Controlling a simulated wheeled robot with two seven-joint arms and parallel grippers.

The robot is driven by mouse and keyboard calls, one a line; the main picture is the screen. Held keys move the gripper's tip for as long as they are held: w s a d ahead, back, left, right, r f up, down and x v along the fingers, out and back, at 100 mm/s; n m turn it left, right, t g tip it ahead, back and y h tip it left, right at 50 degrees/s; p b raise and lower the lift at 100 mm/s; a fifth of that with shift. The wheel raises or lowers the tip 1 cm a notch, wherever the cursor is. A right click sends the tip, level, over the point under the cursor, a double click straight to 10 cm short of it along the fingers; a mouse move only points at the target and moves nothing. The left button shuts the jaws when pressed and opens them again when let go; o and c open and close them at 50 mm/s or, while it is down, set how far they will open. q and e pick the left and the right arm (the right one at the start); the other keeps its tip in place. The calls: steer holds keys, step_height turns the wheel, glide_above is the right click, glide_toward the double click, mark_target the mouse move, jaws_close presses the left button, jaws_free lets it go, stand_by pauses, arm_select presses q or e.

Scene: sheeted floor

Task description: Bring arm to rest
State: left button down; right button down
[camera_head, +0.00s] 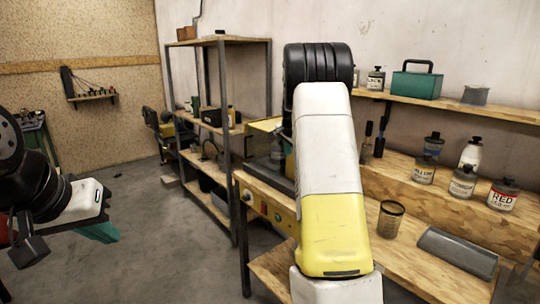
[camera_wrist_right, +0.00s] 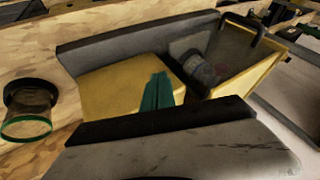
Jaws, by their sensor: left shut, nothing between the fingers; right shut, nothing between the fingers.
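My left gripper (camera_head: 100,232), with teal fingertips, hangs at the lower left of the head view over the bare floor. Its fingers are shut and empty, apart from any object. My right arm (camera_head: 330,150), white and yellow, rises through the middle of the head view and hides part of the workbench. In the right wrist view my right gripper (camera_wrist_right: 157,92) shows teal fingers shut together with nothing between them. They appear in front of a yellow surface with a dark rim (camera_wrist_right: 115,88); whether they touch it I cannot tell.
A wooden workbench (camera_head: 400,255) holds a can (camera_head: 390,218), a grey tray (camera_head: 457,252) and several labelled bottles. A wall shelf above carries a green toolbox (camera_head: 416,84). A metal-framed shelf rack (camera_head: 233,190) stands left of the bench. Grey floor (camera_head: 150,240) is open between the rack and my left gripper.

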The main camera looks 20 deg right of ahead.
steer(key=s+a+r+n+y, duration=0.15)
steer(key=s+a+r, duration=0.25)
steer(key=s, duration=0.4)
steer(key=s+a+r+n+y, duration=0.1)
steer(key=s+a+r+n, duration=0.3)
steer(key=s, duration=0.4)
steer(key=s+a+r+n+y, duration=0.1)
steer(key=s+a+r, duration=0.35)
steer(key=s, duration=0.45)
steer(key=s+a+f+n, duration=0.1)
steer(key=s+a+n, duration=0.1)
steer(key=s, duration=0.4)
steer(key=s+a+f+n, duration=0.2)
steer(key=s+a, duration=0.2)
steer(key=s, duration=0.2)
steer(key=s+a+f+n+g, duration=0.1)
steer(key=s+a+f+n, duration=0.1)
steer(key=s, duration=0.5)
steer(key=shift+a+f+y, duration=0.15)
steer(key=shift+a+y, duration=0.2)
steer(key=shift+a, duration=0.1)
